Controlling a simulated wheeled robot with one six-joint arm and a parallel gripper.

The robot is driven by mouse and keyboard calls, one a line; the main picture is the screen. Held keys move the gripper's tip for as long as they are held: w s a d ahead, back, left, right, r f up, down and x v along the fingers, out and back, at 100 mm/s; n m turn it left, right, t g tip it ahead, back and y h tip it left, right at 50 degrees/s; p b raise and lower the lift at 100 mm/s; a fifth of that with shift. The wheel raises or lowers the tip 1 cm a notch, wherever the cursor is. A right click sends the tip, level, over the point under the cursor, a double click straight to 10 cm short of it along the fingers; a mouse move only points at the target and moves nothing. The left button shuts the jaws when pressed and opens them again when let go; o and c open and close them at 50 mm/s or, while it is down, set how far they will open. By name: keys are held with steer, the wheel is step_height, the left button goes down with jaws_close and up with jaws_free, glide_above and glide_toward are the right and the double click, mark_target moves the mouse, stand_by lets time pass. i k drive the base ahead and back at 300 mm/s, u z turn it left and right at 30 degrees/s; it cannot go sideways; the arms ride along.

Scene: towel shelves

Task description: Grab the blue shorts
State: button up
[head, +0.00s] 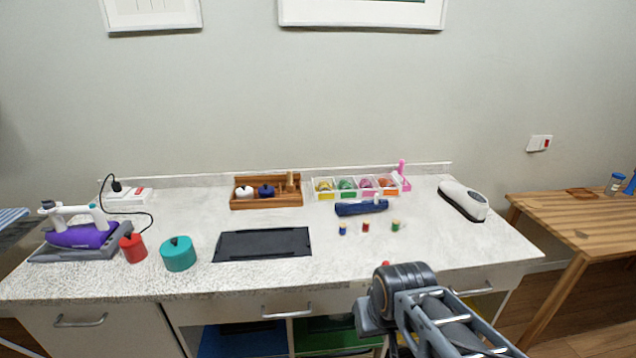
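I cannot make out blue shorts for certain. A dark blue, elongated item (350,210) lies on the white speckled counter (180,205), below the row of clear bins; it looks more like a pouch or case than shorts. A flat blue surface (240,342) shows in the open compartment under the counter, cut off by the lower edge; I cannot tell if it is cloth. My arm rises at the lower right in front of the counter. My gripper's fingertips do not show, so its opening and anything in it are hidden.
A purple iron (75,236) on its stand, a red pot (132,248), a teal pot (178,254) and a black mat (262,244) occupy the counter's left half. Small spools, clear bins (355,188) and a white device (463,201) stand right. A wooden table (580,215) is beyond.

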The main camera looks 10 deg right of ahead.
mark_target(352, 207)
steer(key=k, duration=0.5)
steer(key=z, duration=1)
steer(key=i, duration=0.7)
steer(key=u, duration=0.85)
steer(key=k, duration=0.5)
steer(key=u, duration=1.15)
steer(key=i, duration=1.3)
steer(key=z, duration=0.4)
